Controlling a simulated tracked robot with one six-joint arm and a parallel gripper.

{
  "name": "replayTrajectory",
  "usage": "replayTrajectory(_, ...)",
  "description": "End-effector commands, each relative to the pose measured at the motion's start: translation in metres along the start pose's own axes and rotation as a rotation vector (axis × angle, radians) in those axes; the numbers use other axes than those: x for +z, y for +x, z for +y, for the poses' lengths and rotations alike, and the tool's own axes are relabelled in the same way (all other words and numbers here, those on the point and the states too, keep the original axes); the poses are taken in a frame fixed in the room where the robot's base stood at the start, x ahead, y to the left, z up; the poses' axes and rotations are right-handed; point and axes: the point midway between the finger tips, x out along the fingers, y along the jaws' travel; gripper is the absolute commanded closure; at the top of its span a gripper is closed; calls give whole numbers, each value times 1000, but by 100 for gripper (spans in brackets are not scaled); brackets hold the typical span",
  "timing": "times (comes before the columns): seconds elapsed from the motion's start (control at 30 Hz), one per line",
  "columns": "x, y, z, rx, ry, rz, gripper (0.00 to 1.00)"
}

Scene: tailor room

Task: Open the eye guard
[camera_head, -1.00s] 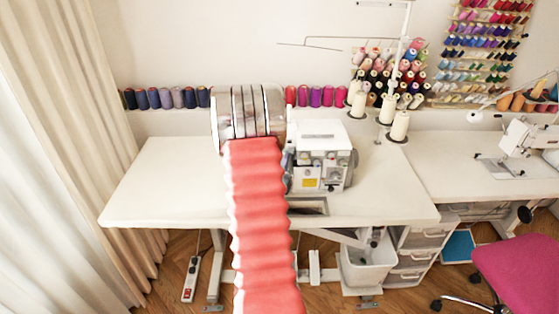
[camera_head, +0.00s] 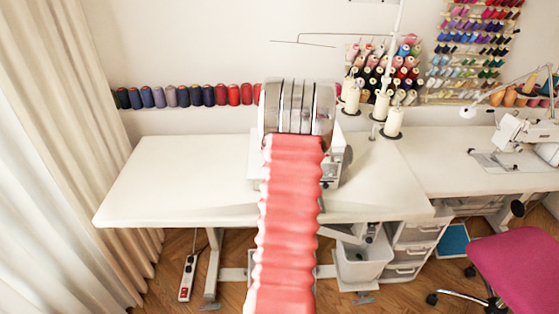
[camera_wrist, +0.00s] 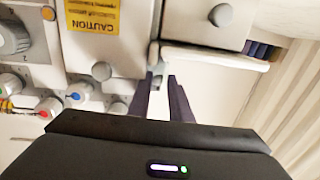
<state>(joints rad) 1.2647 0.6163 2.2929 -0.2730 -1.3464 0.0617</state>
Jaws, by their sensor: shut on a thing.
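The white overlock machine (camera_head: 333,178) stands on the white table and is mostly hidden behind my arm in the head view. In the wrist view its front (camera_wrist: 115,50) is close, with a yellow caution label, dials and coloured knobs at the left. A small pale grey piece, which looks like part of the eye guard (camera_wrist: 157,67), shows at the tips of my gripper (camera_wrist: 160,82). The two dark fingers are close around it, below the machine's white ledge. The guard's full outline cannot be made out. My gripper is hidden in the head view.
The white table (camera_head: 165,190) is clear to the left of the machine. Thread cones (camera_head: 393,122) on a stand are behind it at the right. A second sewing machine (camera_head: 525,135) and a pink chair (camera_head: 523,262) are farther right. A beige curtain (camera_head: 60,150) hangs at the left.

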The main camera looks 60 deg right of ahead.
Motion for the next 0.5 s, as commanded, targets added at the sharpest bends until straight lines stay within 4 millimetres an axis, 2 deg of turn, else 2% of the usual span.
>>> replayTrajectory(0.03, -3, 1, 12, 16, 1, 8, 100)
replayTrajectory(0.5, -3, 0, 12, -12, 0, 7, 100)
